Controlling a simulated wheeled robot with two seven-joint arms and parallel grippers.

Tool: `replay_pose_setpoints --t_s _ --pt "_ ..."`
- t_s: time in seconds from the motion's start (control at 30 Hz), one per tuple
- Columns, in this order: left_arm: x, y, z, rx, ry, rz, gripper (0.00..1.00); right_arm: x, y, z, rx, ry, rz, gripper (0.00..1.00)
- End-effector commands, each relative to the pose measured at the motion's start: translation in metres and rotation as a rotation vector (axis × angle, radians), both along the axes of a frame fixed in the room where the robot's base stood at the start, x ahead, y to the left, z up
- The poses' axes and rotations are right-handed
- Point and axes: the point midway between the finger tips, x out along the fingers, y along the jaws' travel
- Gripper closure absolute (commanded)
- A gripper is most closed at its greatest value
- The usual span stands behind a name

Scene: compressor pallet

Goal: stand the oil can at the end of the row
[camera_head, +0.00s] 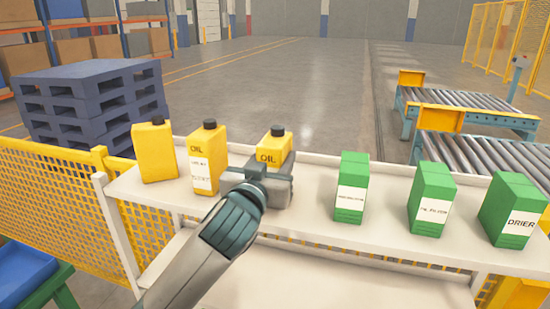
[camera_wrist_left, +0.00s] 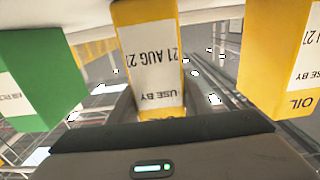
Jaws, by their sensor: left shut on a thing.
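My left gripper (camera_head: 270,178) is shut on a yellow oil can (camera_head: 273,148) with a black cap, over the white shelf (camera_head: 300,228). The can looks upright; its lower part is hidden behind my gripper, so I cannot tell whether it touches the shelf. In the left wrist view this can (camera_wrist_left: 150,60) sits between the fingers and shows a white use-by label. To its left in the head view stand two more yellow oil cans, the nearer one (camera_head: 208,155) and the far-left one (camera_head: 154,150), with a gap between the held can and its neighbour. My right gripper is out of view.
Green boxes stand to the right on the shelf: one (camera_head: 351,185), a second (camera_head: 432,198) and one marked DRIER (camera_head: 513,208). Clear shelf lies between the held can and the first green box. Behind are blue pallets (camera_head: 85,95) and roller conveyors (camera_head: 470,115).

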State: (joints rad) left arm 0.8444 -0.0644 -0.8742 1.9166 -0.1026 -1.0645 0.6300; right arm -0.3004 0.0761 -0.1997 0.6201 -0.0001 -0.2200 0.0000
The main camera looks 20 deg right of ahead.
Motion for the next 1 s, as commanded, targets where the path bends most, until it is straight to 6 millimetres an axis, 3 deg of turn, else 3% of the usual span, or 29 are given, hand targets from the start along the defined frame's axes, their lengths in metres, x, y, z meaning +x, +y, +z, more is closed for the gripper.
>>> replay_pose_setpoints --t_s 0.03,0.1,0.57,0.77,1.0 --pt "0.0 0.0 -0.002 0.001 0.001 0.0 0.54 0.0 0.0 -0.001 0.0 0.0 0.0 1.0" --pt "0.0 0.0 -0.001 0.0 0.0 0.0 0.38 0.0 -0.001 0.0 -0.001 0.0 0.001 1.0" --pt "-0.002 0.002 0.0 -0.001 0.001 0.0 0.38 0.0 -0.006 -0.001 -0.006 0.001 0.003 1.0" --pt "-0.017 0.011 -0.001 -0.002 -0.001 -0.001 0.38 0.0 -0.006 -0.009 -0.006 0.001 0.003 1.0" --pt "-0.05 0.033 -0.002 -0.004 0.0 -0.002 0.38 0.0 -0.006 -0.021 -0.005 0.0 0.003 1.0"
